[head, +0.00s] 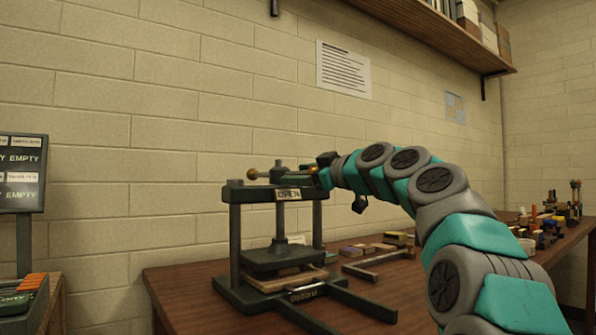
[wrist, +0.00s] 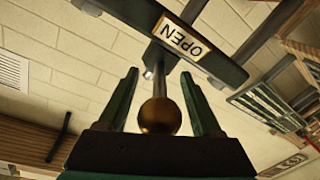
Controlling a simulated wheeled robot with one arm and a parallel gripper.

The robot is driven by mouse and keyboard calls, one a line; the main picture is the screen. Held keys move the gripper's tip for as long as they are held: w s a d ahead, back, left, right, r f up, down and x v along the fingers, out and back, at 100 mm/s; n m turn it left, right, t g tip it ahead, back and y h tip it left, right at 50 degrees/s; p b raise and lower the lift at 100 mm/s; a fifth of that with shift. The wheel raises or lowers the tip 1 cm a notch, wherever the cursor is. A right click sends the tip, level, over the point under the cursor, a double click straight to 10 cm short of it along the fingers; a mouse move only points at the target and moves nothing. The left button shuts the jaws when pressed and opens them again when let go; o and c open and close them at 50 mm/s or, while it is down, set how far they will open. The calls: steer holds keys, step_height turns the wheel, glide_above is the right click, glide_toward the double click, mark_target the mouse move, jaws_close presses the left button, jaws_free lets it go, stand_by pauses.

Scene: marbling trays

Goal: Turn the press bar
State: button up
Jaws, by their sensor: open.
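The dark press (head: 235,235) stands on the wooden table, with a sign reading OPEN (head: 288,194) on its top beam. The press bar (head: 280,174) lies across above the beam, with a brass ball (head: 252,174) at its left end. My gripper (head: 317,172) is at the bar's right end; that end is mostly hidden there by my gripper. In the wrist view, my gripper (wrist: 160,75) is open, its two green fingers on either side of the bar's near brass ball (wrist: 160,116). The ball sits deep between the fingers, with gaps visible at both sides.
A bracket-shaped metal piece (head: 375,263) and small coloured blocks (head: 365,249) lie right of the press. Several small items crowd the table's far right (head: 550,225). A board reading EMPTY (head: 20,173) stands left. A shelf (head: 440,30) hangs above on the wall.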

steer(key=shift+w+a, duration=0.2)
steer(key=shift+w, duration=0.05)
steer(key=shift+c, duration=0.2)
jaws_close()
stand_by(1.1)
